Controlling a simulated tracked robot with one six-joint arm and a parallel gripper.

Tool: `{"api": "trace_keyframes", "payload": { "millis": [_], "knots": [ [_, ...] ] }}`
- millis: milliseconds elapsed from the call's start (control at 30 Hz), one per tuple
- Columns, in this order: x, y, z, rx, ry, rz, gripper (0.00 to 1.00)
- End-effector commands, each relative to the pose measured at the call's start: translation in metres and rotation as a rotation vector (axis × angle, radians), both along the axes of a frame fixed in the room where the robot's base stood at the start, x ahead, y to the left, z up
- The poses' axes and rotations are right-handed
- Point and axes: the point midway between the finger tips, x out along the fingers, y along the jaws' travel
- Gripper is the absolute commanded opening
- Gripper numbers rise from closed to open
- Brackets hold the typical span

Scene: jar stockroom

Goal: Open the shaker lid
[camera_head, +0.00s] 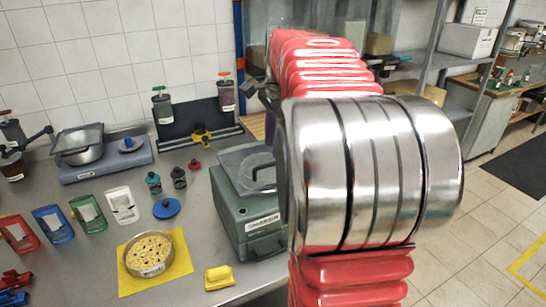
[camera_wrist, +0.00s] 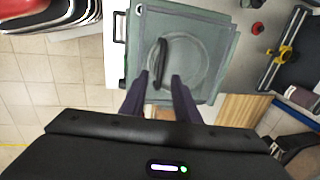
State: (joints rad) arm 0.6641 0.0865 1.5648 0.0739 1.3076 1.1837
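The shaker (camera_head: 243,215) is a grey-green box at the right end of the steel bench in the head view. Its see-through lid (camera_head: 240,168) lies over the top and looks shut, partly hidden by my arm. In the wrist view the lid (camera_wrist: 205,85) shows from above, with a round shape under it and a dark bar handle (camera_wrist: 161,55). My gripper (camera_wrist: 160,76) is open over the lid. The handle's lower end appears between its two dark fingertips; contact cannot be told.
Left of the shaker are a yellow block (camera_head: 218,278), a sieve (camera_head: 150,254) on a yellow mat, a blue disc (camera_head: 166,208) and small bottles. A scale (camera_head: 105,160) stands at the back left. Open tiled floor lies to the right.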

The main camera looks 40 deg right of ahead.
Motion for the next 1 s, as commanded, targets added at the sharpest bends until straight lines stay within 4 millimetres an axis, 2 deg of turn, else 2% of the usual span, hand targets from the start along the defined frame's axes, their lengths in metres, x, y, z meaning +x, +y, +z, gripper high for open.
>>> {"api": "trace_keyframes", "payload": {
  "millis": [200, 400, 767, 1000],
  "knots": [
    [0.006, -0.001, -0.033, 0.003, 0.002, 0.001, 0.29],
    [0.01, -0.003, -0.051, 0.001, 0.0, 0.001, 0.29],
    [0.011, -0.003, -0.055, 0.0, 0.0, 0.001, 0.28],
    [0.01, -0.003, -0.054, 0.0, 0.0, 0.001, 0.11]
  ]
}}
